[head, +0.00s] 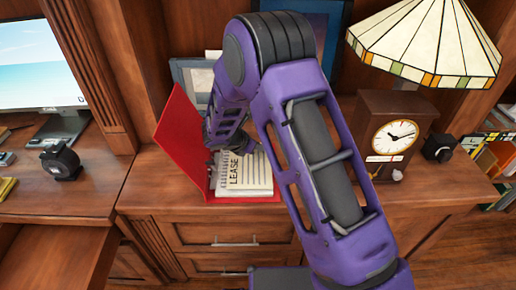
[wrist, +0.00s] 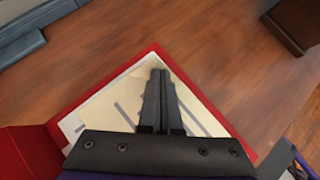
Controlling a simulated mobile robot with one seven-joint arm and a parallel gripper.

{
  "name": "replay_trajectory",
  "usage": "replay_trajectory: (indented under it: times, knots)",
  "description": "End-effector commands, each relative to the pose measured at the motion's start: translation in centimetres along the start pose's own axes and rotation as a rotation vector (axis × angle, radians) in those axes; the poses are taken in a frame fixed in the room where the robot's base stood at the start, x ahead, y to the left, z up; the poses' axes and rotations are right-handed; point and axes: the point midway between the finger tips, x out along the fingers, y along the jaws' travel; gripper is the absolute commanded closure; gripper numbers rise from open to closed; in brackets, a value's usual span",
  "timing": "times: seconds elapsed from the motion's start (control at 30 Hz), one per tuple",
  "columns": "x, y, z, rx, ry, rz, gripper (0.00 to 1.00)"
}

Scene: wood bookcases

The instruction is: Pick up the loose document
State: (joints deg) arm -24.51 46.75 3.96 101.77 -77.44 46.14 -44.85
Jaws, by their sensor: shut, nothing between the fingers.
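A loose document (head: 236,171) with the word LEASE lies on a spiral notepad (head: 262,182) inside an open red folder (head: 181,137) on the wooden cabinet top. In the wrist view the pale papers (wrist: 117,105) lie within the red folder's border (wrist: 205,103). My gripper (head: 217,157) is at the papers' upper left part in the head view, partly hidden by my arm. In the wrist view my gripper (wrist: 160,75) has its fingers together over the papers, with nothing seen between them. I cannot tell whether the tips touch the paper.
A wooden clock (head: 392,135) and a stained-glass lamp (head: 428,45) stand to the right. A picture frame (head: 190,78) stands behind the folder. A tape dispenser (head: 61,162) and a monitor (head: 36,65) are at left.

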Motion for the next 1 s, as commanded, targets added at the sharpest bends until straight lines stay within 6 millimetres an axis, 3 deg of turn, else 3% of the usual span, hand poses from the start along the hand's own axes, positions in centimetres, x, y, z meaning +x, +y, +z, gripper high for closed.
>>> replay_trajectory:
  times: [0.23,0.57,0.77,1.0]
  knots:
    - [3.0,0.0,3.0,0.002,0.000,-0.001,1.00]
    - [3.2,0.0,3.2,0.000,0.000,-0.001,1.00]
    - [2.4,0.0,3.5,0.000,0.000,0.000,1.00]
    - [-0.7,0.2,4.6,0.004,0.000,-0.004,1.00]
